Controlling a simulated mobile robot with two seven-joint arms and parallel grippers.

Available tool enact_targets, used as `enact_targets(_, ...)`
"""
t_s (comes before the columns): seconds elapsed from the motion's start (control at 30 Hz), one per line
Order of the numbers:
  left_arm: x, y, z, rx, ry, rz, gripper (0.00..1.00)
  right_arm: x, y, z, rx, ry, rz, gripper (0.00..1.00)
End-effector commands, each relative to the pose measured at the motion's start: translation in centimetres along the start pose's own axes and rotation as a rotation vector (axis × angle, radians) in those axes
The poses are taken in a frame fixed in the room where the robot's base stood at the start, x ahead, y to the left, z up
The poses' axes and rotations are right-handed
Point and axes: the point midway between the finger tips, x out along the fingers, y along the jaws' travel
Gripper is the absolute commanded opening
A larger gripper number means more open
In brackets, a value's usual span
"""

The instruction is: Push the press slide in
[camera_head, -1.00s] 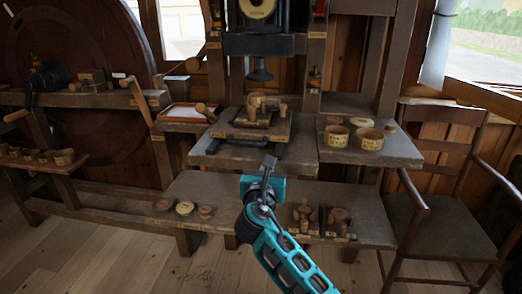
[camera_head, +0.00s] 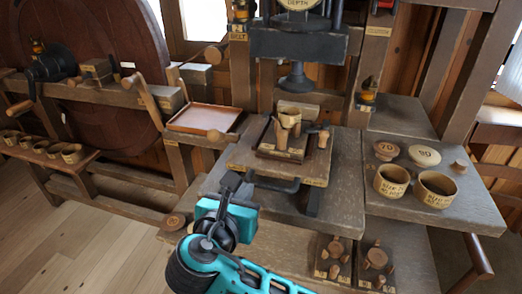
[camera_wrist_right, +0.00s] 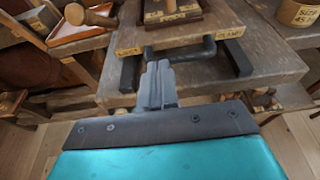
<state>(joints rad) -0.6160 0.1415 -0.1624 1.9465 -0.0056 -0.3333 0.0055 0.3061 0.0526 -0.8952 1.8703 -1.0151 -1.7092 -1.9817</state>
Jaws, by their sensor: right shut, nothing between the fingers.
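The press slide (camera_head: 243,158) is a wooden board under the press, with a dark bar handle (camera_head: 274,184) along its front. It sticks out toward me, over the front of the press bench. A dark-based wooden block with a turned piece (camera_head: 288,124) stands on it. My right gripper (camera_head: 233,181) is shut and empty, just in front of the left end of the handle. In the right wrist view the closed fingers (camera_wrist_right: 158,80) point at the handle (camera_wrist_right: 182,53) and overlap its left end; I cannot tell whether they touch. My left gripper is not in view.
The press ram (camera_head: 298,78) hangs above the slide. A shallow tray (camera_head: 204,119) stands to the left. Labelled cups (camera_head: 391,181) and lids (camera_head: 424,155) stand on the right bench. A lower shelf (camera_head: 277,247) holds small wooden pieces below.

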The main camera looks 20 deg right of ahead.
Motion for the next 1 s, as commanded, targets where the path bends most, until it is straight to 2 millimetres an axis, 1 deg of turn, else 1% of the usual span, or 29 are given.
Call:
enact_targets(0.03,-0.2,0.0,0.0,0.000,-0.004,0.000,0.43,-0.6,0.0,0.0,-0.002,0.007,0.003,0.00)
enact_targets(0.1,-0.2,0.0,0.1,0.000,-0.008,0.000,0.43,-0.8,0.0,-0.1,-0.005,0.013,0.000,0.00)
enact_targets(0.2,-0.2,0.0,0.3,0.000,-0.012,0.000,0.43,-0.4,-0.1,-0.2,-0.007,0.014,-0.002,0.00)
enact_targets(0.27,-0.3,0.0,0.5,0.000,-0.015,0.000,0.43,0.3,-0.1,-0.2,-0.008,0.013,-0.002,0.00)
enact_targets(0.6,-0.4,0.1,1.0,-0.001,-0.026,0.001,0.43,6.4,-0.1,-0.3,-0.007,0.012,-0.003,0.00)
enact_targets(0.7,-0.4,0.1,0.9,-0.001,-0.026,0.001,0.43,7.7,0.0,-0.3,-0.008,0.013,-0.001,0.00)
enact_targets(0.83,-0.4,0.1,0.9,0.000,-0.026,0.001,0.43,8.8,0.0,-0.3,-0.006,0.013,-0.001,0.00)
enact_targets(1.0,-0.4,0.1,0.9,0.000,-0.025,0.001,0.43,9.1,0.0,-0.3,-0.005,0.014,0.000,0.00)
